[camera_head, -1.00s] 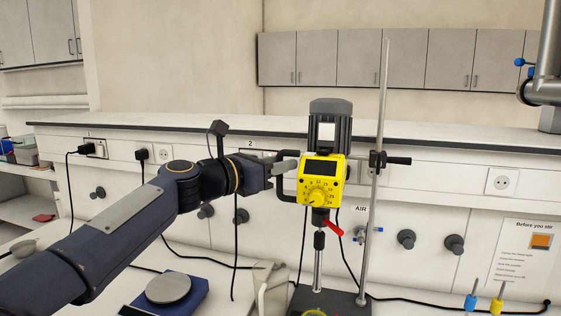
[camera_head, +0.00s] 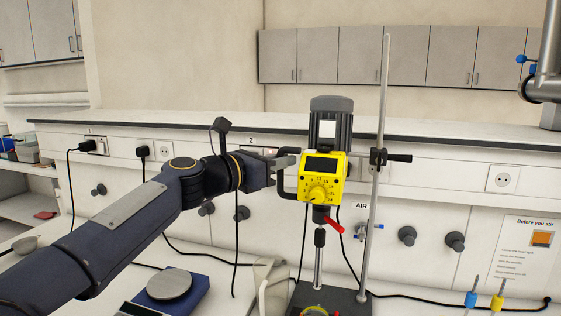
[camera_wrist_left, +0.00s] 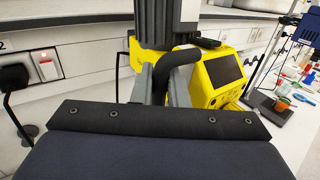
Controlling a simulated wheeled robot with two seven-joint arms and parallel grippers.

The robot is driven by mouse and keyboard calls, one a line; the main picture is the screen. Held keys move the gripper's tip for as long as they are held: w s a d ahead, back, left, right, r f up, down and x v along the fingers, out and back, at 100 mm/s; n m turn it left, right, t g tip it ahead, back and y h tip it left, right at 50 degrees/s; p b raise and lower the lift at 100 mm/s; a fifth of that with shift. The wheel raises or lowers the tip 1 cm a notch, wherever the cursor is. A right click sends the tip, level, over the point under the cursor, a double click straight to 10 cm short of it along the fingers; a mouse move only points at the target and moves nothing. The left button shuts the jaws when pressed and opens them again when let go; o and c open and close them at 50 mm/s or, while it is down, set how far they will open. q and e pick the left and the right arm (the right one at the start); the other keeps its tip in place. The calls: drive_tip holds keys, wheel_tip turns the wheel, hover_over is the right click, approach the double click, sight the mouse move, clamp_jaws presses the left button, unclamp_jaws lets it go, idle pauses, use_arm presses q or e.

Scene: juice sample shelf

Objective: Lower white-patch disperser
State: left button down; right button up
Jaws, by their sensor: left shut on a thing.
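The disperser has a yellow control box (camera_head: 331,178) with a dark screen and dial, under a grey motor with a white patch (camera_head: 327,129). It hangs upright beside a tall stand rod (camera_head: 384,100), its shaft (camera_head: 319,262) pointing down. My left gripper (camera_head: 289,164) is shut on the black handle (camera_head: 283,187) at the disperser's left side. The left wrist view shows the handle (camera_wrist_left: 178,60) between the fingers, with the yellow box (camera_wrist_left: 222,82) close by. A red lever (camera_head: 333,225) sits below the box. My right gripper is out of view.
A clamp (camera_head: 378,158) joins the rod. A beige jug (camera_head: 270,285) and a blue scale (camera_head: 178,294) stand left of the dark stand base (camera_head: 345,302). A round vessel, partly cut off, sits under the shaft. Cables run along the bench.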

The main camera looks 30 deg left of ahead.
use_arm(q)
wheel_tip(320, 180, down, 18)
drive_tip(key=b, duration=1.3)
drive_tip(key=shift+r, duration=0.2)
drive_tip(key=shift+f, duration=0.1)
drive_tip(key=c, duration=1.8)
unclamp_jaws()
drive_tip(key=shift+c, duration=0.2)
drive_tip(key=o, duration=0.3)
drive_tip(key=shift+r, duration=0.2)
drive_tip(key=shift+s, duration=0.1)
drive_tip(key=v, duration=0.7)
drive_tip(key=shift+s+a+b, duration=0.15)
drive_tip(key=shift+s+b, duration=0.15)
drive_tip(key=shift+b, duration=0.05)
